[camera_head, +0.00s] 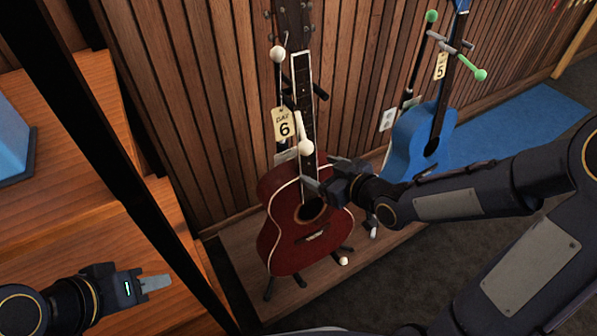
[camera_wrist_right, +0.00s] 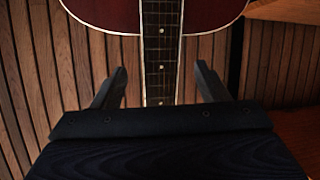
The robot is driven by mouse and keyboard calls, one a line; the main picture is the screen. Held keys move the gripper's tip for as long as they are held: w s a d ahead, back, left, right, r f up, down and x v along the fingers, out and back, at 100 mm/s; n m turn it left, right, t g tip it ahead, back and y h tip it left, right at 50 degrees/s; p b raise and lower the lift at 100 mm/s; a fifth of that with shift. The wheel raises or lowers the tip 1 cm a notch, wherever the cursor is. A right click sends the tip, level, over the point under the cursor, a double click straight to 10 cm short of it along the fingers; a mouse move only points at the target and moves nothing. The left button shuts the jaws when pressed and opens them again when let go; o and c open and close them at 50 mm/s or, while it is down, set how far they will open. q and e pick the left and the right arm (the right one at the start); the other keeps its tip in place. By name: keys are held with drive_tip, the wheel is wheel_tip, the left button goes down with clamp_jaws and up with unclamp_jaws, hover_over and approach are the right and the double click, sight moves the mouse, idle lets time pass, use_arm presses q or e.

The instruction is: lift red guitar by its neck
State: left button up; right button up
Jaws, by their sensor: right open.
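The red guitar (camera_head: 287,241) stands upright on a black stand on a low wooden platform, its neck (camera_head: 304,90) rising along the slatted wall. My right gripper (camera_head: 320,173) reaches in from the right, just above the body at the lower neck. In the right wrist view, its two fingers (camera_wrist_right: 161,85) are spread to either side of the fretted neck (camera_wrist_right: 160,50), with a gap on each side and no contact visible. The red body (camera_wrist_right: 105,12) shows at the top. My left gripper (camera_head: 152,283) is at the lower left, far from the guitar; its jaw opening is unclear.
A tag marked 6 (camera_head: 284,124) and white-tipped stand arms (camera_head: 305,147) are close to the neck. A blue guitar (camera_head: 415,140) with tag 5 (camera_head: 440,66) stands to the right, behind my right arm. A dark post (camera_head: 115,160) and wooden shelves (camera_head: 60,215) are at left.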

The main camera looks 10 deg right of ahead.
sight(309, 166)
drive_tip(key=shift+w+a+f, duration=0.25)
drive_tip(key=shift+w+f, duration=0.05)
drive_tip(key=shift+w, duration=0.05)
drive_tip(key=b+x, duration=0.2)
drive_tip(key=x, duration=0.2)
drive_tip(key=shift+w+a, duration=0.25)
drive_tip(key=shift+w+a+f, duration=0.1)
drive_tip(key=shift+w+a, duration=0.1)
drive_tip(key=shift+w, duration=0.15)
clamp_jaws()
drive_tip(key=shift+r, duration=0.2)
